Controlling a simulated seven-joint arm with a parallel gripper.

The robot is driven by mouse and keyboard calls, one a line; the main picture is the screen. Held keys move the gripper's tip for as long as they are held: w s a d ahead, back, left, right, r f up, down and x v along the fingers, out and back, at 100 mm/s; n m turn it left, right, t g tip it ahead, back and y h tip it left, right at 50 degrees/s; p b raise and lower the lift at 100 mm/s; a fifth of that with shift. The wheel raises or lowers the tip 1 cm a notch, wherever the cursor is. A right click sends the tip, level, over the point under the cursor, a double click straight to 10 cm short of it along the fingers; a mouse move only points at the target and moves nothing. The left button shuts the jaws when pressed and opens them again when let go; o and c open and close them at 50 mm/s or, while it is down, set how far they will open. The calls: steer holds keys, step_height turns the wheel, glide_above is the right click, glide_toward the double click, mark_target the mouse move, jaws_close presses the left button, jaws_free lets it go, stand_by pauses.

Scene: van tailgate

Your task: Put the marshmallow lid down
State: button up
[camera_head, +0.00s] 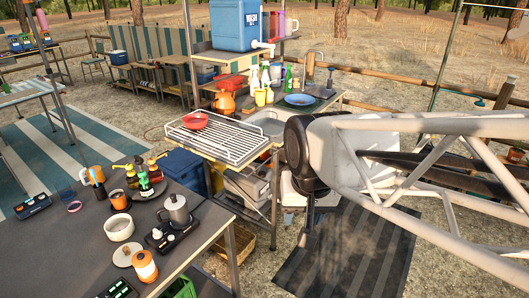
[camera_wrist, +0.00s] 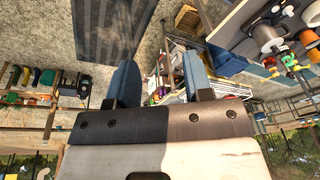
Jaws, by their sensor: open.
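A flat round cream disc (camera_head: 125,254), which looks like the marshmallow lid, lies on the dark table (camera_head: 188,262) at the front left. A short cream pot (camera_head: 119,228) stands just behind it, its top apparently uncovered. My gripper (camera_wrist: 160,82) is open in the wrist view, with its two blue-grey fingers wide apart and nothing visible held between them. In the head view my arm reaches in from the right, over the ground to the right of the table and well away from the disc. The fingertips are hard to make out there.
A metal coffee pot (camera_head: 175,211) on a dark base, an orange-and-white lantern (camera_head: 145,266) and several pump bottles crowd the table around the disc. A wash stand with a wire rack (camera_head: 222,137) and red bowl (camera_head: 195,121) stands behind. A dark mat (camera_head: 345,255) lies below my arm.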

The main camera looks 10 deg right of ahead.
steer(key=shift+n, duration=0.8)
steer(key=s+d, duration=0.2)
steer(key=s, duration=0.1)
steer(key=s+d, duration=0.1)
steer(key=s, duration=0.1)
steer(key=shift+f, duration=0.4)
